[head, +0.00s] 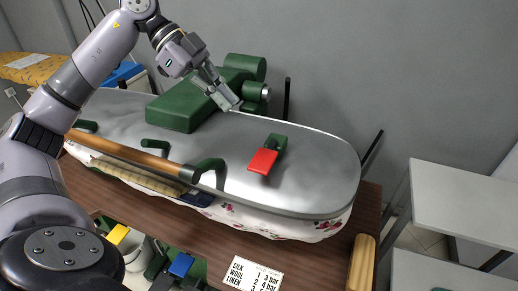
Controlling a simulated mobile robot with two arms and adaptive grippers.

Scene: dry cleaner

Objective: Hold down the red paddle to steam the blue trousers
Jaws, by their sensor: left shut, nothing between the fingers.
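The red paddle (263,161) sits on a short green bracket on top of the press's grey upper plate (310,170), right of centre. My left gripper (229,104) is shut and empty, above the back of the plate beside the green housing. It is up and left of the paddle, clearly apart from it. A dark blue strip of cloth (196,199) shows under the plate's front edge. It may be part of the blue trousers; the rest is hidden. My right gripper is not in view.
A wooden handle bar (130,153) runs along the plate's front left. The green housing (185,105) stands at the back. Below are a yellow pedal (118,234), a blue pedal (181,264) and a settings card (252,274). White shelves (465,200) stand right.

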